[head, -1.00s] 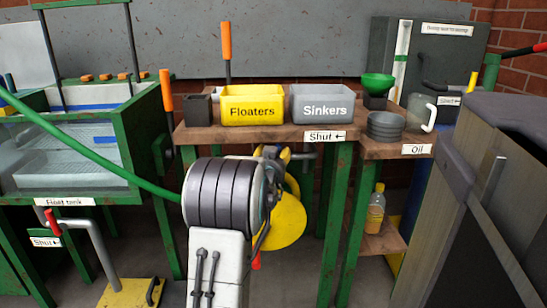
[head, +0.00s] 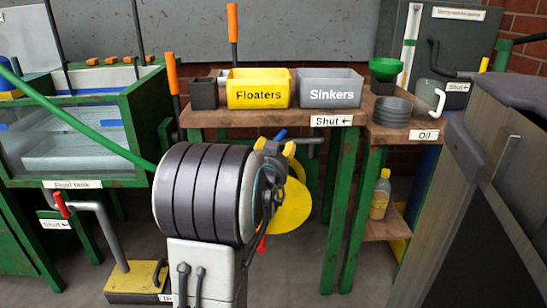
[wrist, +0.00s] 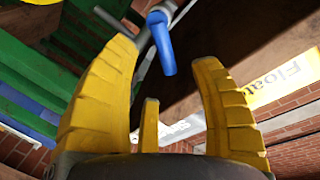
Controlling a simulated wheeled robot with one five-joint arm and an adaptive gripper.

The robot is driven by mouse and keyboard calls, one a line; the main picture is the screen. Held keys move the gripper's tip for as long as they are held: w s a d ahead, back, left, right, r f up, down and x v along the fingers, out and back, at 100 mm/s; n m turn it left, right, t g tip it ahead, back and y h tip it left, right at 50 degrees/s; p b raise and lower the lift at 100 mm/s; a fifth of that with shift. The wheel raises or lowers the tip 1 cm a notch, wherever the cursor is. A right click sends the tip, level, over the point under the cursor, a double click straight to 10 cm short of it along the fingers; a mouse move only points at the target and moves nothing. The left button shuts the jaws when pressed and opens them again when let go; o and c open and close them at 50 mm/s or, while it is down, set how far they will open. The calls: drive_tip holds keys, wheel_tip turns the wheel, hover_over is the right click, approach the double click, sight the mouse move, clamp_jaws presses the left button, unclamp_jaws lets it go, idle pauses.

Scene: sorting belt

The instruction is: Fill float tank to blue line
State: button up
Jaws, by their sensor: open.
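The float tank (head: 95,150) stands at the left in the head view, a green frame with clear walls and a pale tray inside. A blue strip (head: 108,122) shows on its wall; the water level is hard to tell. My gripper (wrist: 163,75) has its yellow fingers spread and empty. In the wrist view a blue valve handle (wrist: 161,40) on a grey pipe lies just beyond and between the fingertips, with no visible grip on it. In the head view my arm mostly hides the gripper; part of the blue handle (head: 280,134) shows under the bench.
The wooden bench (head: 210,118) carries the yellow Floaters bin (head: 258,93) and grey Sinkers bin (head: 330,92). A red-handled crank (head: 62,205) stands below the tank beside a "Shut" label. A green hose (head: 75,125) crosses in front of the tank. A dark cabinet (head: 480,190) blocks the right.

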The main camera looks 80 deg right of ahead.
drive_tip(key=shift+s+a+r, duration=0.1)
drive_tip(key=shift+a, duration=0.85)
drive_tip(key=shift+s+a+r, duration=0.1)
drive_tip(key=shift+a, duration=0.8)
